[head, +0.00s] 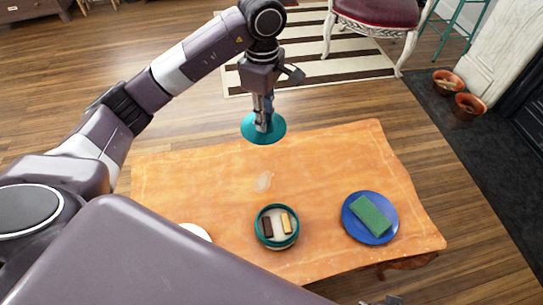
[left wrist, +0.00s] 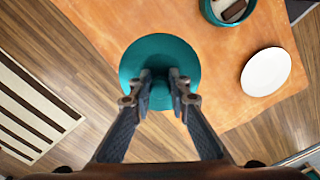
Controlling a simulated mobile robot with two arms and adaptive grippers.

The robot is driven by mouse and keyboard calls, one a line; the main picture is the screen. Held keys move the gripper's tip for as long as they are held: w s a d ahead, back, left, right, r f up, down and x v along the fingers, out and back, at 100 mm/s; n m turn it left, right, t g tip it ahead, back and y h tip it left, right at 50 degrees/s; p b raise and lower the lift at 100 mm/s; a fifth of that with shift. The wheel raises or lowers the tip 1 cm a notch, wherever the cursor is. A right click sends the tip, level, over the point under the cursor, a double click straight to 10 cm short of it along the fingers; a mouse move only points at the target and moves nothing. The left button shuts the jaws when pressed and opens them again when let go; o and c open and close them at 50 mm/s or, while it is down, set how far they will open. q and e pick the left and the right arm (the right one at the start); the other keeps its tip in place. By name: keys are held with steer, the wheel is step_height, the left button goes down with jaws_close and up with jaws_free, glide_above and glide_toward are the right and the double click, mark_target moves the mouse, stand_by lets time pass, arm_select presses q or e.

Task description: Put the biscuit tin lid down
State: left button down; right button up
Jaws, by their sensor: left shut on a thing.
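The biscuit tin lid (head: 248,128) is a teal disc at the table's far edge in the head view. My left gripper (head: 263,127) is shut on the lid from above, at its middle. In the left wrist view the lid (left wrist: 180,52) lies below the fingertips (left wrist: 160,88), partly over the tabletop and partly over the floor. Its height above the table is hard to tell. The open biscuit tin (head: 261,238) is round and teal-rimmed, with a dark and a pale biscuit inside. A small part of what looks like my right gripper (head: 383,300) shows at the bottom edge.
The orange-brown table (head: 330,160) has clear room between lid and tin, apart from a pale mark (head: 263,181). A blue plate (head: 385,238) with a green block (head: 371,216) is at the right. A white plate (left wrist: 266,72) sits near the tin. A chair (head: 378,12) stands beyond.

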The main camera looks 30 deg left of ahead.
arm_select(q)
steer(key=f+b, duration=0.1)
steer(key=f, duration=0.6)
steer(key=f+b, duration=0.1)
steer(key=f, duration=0.7)
steer(key=shift+w+a+f, duration=0.1)
steer(key=shift+a+f, duration=0.05)
steer(key=shift+a, duration=0.05)
steer(key=shift+f+b, duration=0.6)
steer(key=shift+f, duration=1.75)
arm_select(e)
steer(key=w+v, duration=0.2)
steer(key=v, duration=0.9)
steer(key=shift+r+t, duration=0.4)
steer(key=shift+r, duration=0.3)
arm_select(q)
steer(key=shift+f, duration=0.1)
arm_select(e)
steer(key=shift+d, duration=0.1)
arm_select(q)
steer(key=c, duration=2.3)
jaws_free()
steer(key=o, duration=0.5)
